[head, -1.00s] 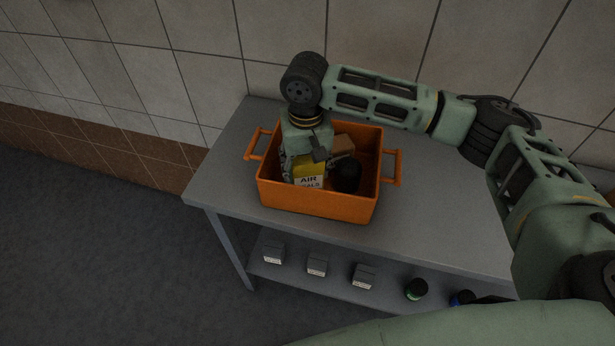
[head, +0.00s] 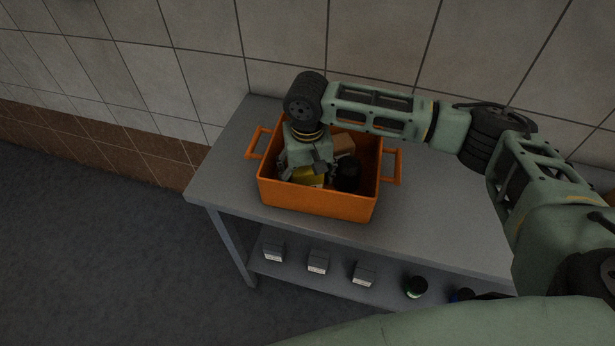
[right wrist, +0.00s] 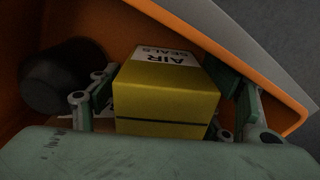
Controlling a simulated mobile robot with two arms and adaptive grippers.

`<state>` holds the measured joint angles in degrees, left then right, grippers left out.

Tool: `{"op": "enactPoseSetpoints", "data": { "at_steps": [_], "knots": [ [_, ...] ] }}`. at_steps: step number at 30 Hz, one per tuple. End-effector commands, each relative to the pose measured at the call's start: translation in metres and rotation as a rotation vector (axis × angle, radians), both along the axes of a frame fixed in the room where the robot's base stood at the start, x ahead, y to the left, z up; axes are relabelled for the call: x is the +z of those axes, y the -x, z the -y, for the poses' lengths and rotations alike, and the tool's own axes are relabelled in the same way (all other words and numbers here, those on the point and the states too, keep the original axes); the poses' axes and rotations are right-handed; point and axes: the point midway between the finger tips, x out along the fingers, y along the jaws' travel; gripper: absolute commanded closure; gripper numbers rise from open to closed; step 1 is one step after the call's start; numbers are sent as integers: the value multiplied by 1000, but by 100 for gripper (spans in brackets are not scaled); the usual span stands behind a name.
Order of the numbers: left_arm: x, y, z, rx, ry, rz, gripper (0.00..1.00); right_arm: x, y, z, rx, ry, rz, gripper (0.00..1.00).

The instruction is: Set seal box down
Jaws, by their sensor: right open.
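The seal box is yellow with a white label reading "AIR SEALS". In the right wrist view the seal box (right wrist: 165,95) sits between the two fingers of my right gripper (right wrist: 170,110), which is open around it. In the head view the seal box (head: 308,177) is inside the orange crate (head: 315,203), mostly hidden by my right gripper (head: 303,165), which reaches down into the crate's left part. I cannot tell whether the box touches the crate floor. My left gripper is not in view.
A black round item (head: 347,175) and a brown box (head: 342,145) also lie in the crate, right of the gripper. The crate stands on a grey table (head: 225,165). Several small grey boxes (head: 318,262) and a green-marked container (head: 416,287) stand on the lower shelf.

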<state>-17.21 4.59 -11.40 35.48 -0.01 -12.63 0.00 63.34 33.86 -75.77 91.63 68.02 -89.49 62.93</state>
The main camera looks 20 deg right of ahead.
Motion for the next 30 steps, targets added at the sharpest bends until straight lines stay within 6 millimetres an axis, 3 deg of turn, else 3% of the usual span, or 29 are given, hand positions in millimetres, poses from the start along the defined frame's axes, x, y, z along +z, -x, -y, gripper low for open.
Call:
{"op": "enactPoseSetpoints", "data": {
  "at_steps": [7, 10, 21, 30],
  "knots": [
    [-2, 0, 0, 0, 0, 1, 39, 2, 0, -1, 2, -2, 0, 27],
    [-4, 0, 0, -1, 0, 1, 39, 12, 0, -2, 2, -3, 0, 27],
    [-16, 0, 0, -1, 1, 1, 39, 88, -1, -2, 2, -4, 4, 27],
    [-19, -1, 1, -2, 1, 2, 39, 121, 0, -1, 1, -2, -1, 27]
  ]
}}
